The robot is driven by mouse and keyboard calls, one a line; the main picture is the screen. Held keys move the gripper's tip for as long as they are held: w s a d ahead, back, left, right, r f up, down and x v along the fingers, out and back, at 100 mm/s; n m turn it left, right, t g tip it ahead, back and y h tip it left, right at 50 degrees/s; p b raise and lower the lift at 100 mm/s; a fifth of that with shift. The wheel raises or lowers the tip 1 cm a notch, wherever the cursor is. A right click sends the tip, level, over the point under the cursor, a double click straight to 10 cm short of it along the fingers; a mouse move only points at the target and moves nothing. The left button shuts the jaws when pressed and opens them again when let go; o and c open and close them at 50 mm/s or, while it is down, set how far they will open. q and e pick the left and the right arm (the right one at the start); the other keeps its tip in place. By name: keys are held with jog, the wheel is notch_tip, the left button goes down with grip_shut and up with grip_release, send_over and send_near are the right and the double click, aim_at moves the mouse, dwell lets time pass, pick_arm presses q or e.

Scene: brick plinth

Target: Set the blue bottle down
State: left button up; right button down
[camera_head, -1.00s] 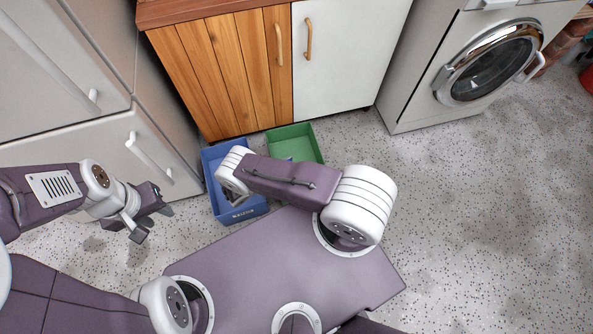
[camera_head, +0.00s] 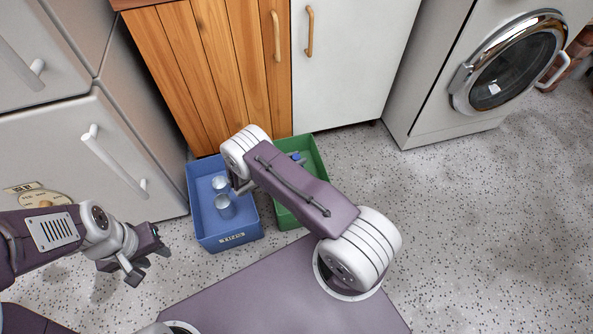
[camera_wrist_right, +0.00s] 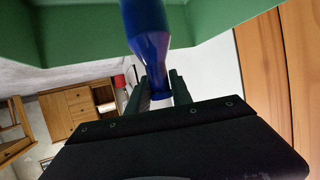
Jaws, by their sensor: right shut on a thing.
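The blue bottle (camera_wrist_right: 148,30) shows in the right wrist view. Its narrow neck end is between the fingers of my right gripper (camera_wrist_right: 160,88), which is shut on it. Green bin walls surround the bottle's wider part at the top of that view. In the head view my right forearm hides the right gripper and part of the green bin (camera_head: 316,165). A small blue and grey thing (camera_head: 296,157) shows in that bin; I cannot tell whether it is part of the bottle. My left gripper (camera_head: 148,262) is open and empty, left of the bins.
A blue bin (camera_head: 232,243) with a label and metal cans (camera_head: 224,207) stands left of the green bin. Behind are a wooden cabinet door (camera_head: 205,70) and a white door (camera_head: 355,70). A fridge (camera_head: 150,150) is left, a washing machine (camera_head: 470,90) right. Speckled floor is free at right.

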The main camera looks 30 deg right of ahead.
notch_tip(320, 180, down, 4)
jog(key=b, duration=0.3)
jog(key=shift+f+b, duration=0.2)
jog(key=shift+b, duration=0.2)
jog(key=shift+r, duration=0.3)
jog(key=shift+f, duration=0.25)
jog(key=c, duration=1.1)
grip_release()
jog(key=shift+c, duration=0.2)
jog(key=shift+r, duration=0.1)
